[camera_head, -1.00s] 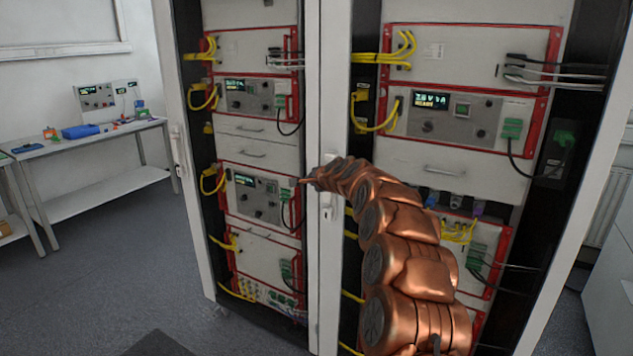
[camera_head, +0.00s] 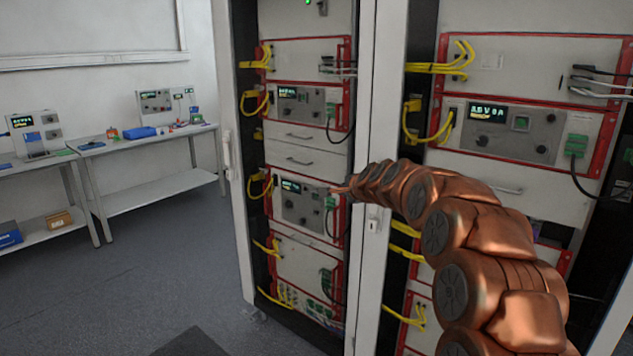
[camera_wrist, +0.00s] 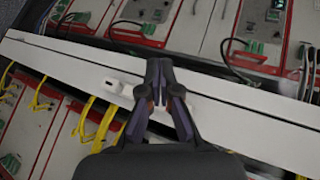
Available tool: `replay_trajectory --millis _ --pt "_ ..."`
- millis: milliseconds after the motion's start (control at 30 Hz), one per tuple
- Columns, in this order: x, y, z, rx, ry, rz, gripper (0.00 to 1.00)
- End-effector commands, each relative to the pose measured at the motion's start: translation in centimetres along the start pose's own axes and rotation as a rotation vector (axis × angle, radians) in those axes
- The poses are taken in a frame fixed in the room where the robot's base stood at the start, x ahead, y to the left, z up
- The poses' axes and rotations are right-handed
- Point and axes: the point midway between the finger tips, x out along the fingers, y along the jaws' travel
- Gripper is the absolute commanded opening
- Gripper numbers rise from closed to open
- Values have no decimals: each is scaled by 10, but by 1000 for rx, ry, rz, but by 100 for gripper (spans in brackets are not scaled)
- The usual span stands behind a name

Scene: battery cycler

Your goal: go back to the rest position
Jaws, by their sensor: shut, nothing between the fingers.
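My gripper (camera_wrist: 159,70) shows in the wrist view with its fingertips together and nothing between them. It points at a white cabinet frame post (camera_wrist: 60,66) that crosses that view at a slant; I cannot tell whether the tips touch it. In the head view my copper arm (camera_head: 470,240) reaches in from the lower right. Its far end is beside the white post (camera_head: 366,290) between two cabinet bays, in front of a lower red-framed unit (camera_head: 303,208). The fingers are too small there to make out clearly.
The left bay has yellow cables (camera_head: 268,102) and drawers (camera_head: 303,155). The right bay holds a unit with a lit display (camera_head: 487,113). A bench (camera_head: 150,146) with a blue item (camera_head: 142,133) stands at the back left. The grey floor (camera_head: 130,280) at left is clear.

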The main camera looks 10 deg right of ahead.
Motion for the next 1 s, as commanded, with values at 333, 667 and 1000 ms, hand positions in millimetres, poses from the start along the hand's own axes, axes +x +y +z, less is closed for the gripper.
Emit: replay_trajectory --millis 333,667,1000 --pt "-90 63 77 -320 -198 215 0" --pt "-196 155 123 -626 -393 440 0" --pt "-323 263 138 -894 -601 686 0"
